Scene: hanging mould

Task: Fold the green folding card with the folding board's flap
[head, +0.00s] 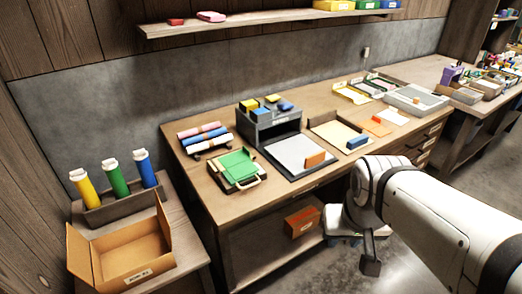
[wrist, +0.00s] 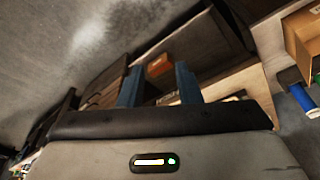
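The green folding card (head: 238,163) lies on the folding board (head: 217,180) near the left end of the workbench. The board has a dark base, and a pale handle (head: 250,184) shows at its front edge. I cannot tell the flap clearly from the card at this size. My gripper (wrist: 158,86) shows in the wrist view with its two blue fingers wide apart and nothing held between them. It is away from the board, off the front of the workbench. The card cannot be made out in the wrist view.
Rolled tubes (head: 203,136), a grey organiser (head: 268,122) and a grey tray (head: 294,152) stand around the board. An orange box (head: 302,221) sits on the lower shelf.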

